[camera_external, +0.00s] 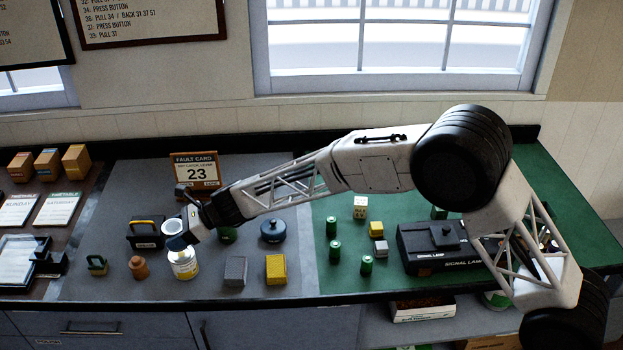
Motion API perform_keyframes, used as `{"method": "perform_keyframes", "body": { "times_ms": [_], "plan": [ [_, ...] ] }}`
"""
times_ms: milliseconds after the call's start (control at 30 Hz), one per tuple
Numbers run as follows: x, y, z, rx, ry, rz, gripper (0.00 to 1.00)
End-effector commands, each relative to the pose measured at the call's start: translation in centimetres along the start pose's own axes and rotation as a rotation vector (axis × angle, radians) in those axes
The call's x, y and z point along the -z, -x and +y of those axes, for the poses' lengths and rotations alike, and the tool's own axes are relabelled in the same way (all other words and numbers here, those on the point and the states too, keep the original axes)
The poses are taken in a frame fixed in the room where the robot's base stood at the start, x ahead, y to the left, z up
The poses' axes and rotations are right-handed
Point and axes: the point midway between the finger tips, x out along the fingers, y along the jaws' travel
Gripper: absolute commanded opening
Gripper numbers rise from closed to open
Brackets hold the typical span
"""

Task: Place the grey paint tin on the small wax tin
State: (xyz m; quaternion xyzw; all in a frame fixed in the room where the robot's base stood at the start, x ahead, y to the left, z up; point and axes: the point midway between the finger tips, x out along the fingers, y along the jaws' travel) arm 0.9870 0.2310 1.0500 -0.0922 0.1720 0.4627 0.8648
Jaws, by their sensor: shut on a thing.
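My gripper (181,218) is at the left of the bench, its jaws reaching down and left. It is shut on a pale, round-ended thing (172,227), which I take to be the grey paint tin; the fingers hide part of it. Just below in the picture, a small pale tin with a yellow band and a printed label (184,264) stands upright on the grey mat. It may be the small wax tin, but its lettering is too small to read. The lower finger overlaps its top, and I cannot tell whether they touch.
A black box with a yellow handle (146,234) and a brown jar (138,267) stand left. A grey block (235,271), a yellow block (276,269) and a dark blue lidded pot (273,230) stand right. A fault card (196,172) stands behind. The mat's front strip is clear.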

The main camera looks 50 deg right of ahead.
Motion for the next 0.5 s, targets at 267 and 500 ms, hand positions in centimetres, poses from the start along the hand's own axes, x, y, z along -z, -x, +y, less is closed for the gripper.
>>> {"method": "perform_keyframes", "body": {
  "times_ms": [267, 500],
  "plan": [
    [1.9, -0.8, 0.0, 0.0, 0.0, 0.001, 0.33],
    [3.1, -1.3, 0.0, 0.0, 0.001, -0.001, 0.33]
  ]
}}
